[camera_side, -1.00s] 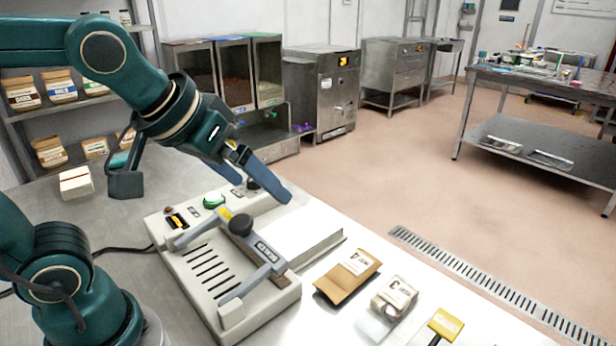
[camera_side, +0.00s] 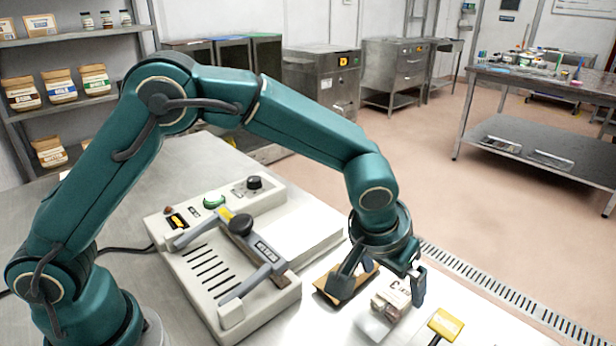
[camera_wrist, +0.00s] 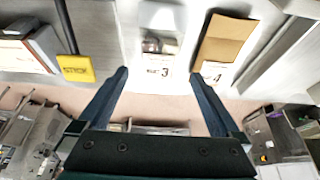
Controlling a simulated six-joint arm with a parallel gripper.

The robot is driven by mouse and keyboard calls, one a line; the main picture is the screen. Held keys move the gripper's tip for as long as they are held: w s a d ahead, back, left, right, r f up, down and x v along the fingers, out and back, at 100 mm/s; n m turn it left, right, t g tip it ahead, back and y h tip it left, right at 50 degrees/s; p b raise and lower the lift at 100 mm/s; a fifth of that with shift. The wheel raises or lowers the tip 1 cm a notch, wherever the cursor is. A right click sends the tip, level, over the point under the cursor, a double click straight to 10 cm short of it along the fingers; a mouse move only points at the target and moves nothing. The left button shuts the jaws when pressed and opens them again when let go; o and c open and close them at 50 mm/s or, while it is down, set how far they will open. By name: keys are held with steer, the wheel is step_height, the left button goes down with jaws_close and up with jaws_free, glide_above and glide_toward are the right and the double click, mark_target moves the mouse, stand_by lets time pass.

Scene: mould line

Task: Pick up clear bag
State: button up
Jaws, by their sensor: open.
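The clear bag (camera_side: 386,306) lies on the steel table between a brown paper pouch and a yellow tag, with a white label and some contents showing. In the wrist view the clear bag (camera_wrist: 160,45) is ahead of the fingers, its label marked 3. My gripper (camera_side: 385,285) is above the bag in the side view, fingers apart on either side of it and partly covering it. In the wrist view my gripper (camera_wrist: 157,72) is open and empty. I cannot tell how high the fingertips are above the bag.
The brown pouch (camera_side: 345,283) lies close left of the bag, partly behind a finger. A bag sealer (camera_side: 225,265) with a lever arm is further left. The table edge is just behind the bag, with floor beyond.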

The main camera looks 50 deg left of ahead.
mark_target(395, 295)
steer(key=shift+x, duration=2.5)
steer(key=shift+s+d, duration=0.1)
steer(key=shift+d, duration=0.05)
steer(key=c, duration=1.3)
